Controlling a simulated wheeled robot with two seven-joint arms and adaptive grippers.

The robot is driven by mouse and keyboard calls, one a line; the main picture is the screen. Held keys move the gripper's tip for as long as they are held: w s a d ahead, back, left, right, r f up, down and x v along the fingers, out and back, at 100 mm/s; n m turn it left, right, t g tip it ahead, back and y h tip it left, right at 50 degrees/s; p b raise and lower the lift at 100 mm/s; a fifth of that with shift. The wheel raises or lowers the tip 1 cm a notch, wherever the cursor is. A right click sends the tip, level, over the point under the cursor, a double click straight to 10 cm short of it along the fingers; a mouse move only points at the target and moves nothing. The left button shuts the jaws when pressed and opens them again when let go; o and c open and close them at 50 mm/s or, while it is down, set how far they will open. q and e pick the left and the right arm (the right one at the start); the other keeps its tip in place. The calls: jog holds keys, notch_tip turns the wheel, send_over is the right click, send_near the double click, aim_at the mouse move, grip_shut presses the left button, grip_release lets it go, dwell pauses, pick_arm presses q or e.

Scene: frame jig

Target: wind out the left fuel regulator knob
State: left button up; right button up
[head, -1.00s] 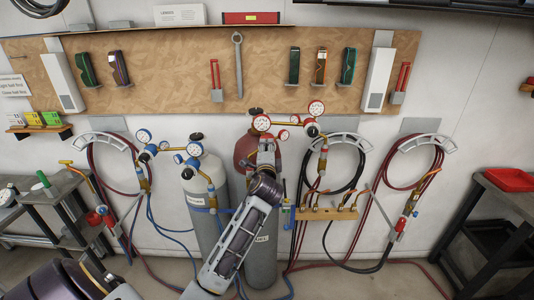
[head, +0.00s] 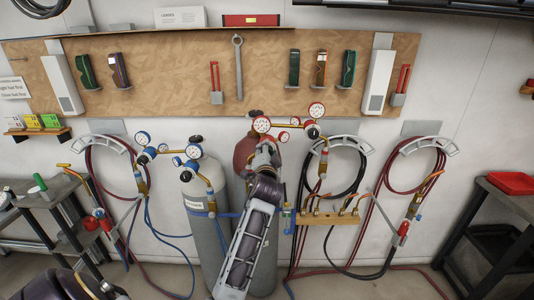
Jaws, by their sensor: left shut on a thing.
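The left fuel regulator, with red-rimmed gauges (head: 262,124), sits at the top of the red-shouldered fuel cylinder (head: 242,152). A second red-rimmed pair of gauges (head: 316,109) is to its right, joined by a brass pipe. My left gripper (head: 267,146) is at the left fuel regulator, just below its gauges, in front of the cylinder. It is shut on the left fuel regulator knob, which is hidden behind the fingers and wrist. My left forearm covers much of the cylinder body. My right gripper is out of view.
A grey cylinder (head: 205,235) with blue-rimmed gauges (head: 194,151) stands close on the left. A wooden torch rack (head: 330,218) and coiled hoses (head: 345,150) are on the right. Dark carts (head: 490,230) stand at both sides.

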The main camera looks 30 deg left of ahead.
pick_arm(q)
jog(key=shift+f, duration=0.15)
jog(key=o, duration=1)
jog(key=shift+o, duration=0.2)
jog(key=v, duration=1.2)
jog(key=shift+s+a, duration=0.1)
